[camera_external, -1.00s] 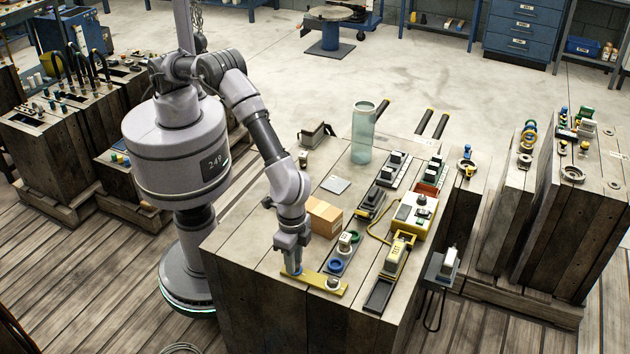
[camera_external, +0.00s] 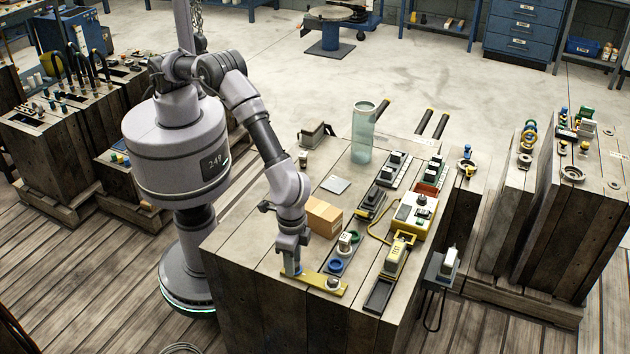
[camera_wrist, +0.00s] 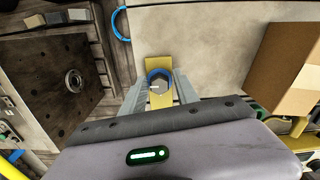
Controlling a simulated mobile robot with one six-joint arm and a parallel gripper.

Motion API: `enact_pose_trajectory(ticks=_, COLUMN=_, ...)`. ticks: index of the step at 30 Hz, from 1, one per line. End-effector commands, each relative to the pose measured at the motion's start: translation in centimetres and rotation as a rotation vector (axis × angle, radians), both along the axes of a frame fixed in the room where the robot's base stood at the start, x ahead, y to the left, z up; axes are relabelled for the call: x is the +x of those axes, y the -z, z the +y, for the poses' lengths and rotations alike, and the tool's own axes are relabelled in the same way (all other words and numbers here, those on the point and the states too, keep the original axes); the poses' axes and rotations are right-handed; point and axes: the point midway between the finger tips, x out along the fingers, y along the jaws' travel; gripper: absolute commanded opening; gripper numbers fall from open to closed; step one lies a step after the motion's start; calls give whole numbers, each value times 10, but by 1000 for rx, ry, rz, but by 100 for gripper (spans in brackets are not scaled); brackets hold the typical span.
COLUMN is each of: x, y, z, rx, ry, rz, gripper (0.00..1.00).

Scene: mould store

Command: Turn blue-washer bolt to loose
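The blue-washer bolt (camera_wrist: 159,84) is a grey hex head ringed by a blue washer on a yellow bar. In the wrist view it sits between the fingers of my gripper (camera_wrist: 159,88), which appear closed against its two sides. In the external view my gripper (camera_external: 291,271) points straight down over the left end of the yellow bar (camera_external: 316,281) and hides most of the bolt. A second bolt (camera_external: 333,283) with a pale washer is on the right end of the bar.
A cardboard box (camera_external: 323,216) stands close behind my gripper. A grey strip with a blue ring (camera_external: 335,265) and a green ring lies right of it.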

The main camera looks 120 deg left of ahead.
Motion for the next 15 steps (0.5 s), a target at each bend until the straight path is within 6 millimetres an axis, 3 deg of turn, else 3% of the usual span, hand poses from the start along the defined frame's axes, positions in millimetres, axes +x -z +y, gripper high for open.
enact_pose_trajectory(ticks=11, x=3, y=-7, z=-1, rx=-4, ry=0, rz=-8, gripper=47)
enact_pose_trajectory(ticks=15, x=3, y=-39, z=-1, rx=-5, ry=0, rz=-10, gripper=47)
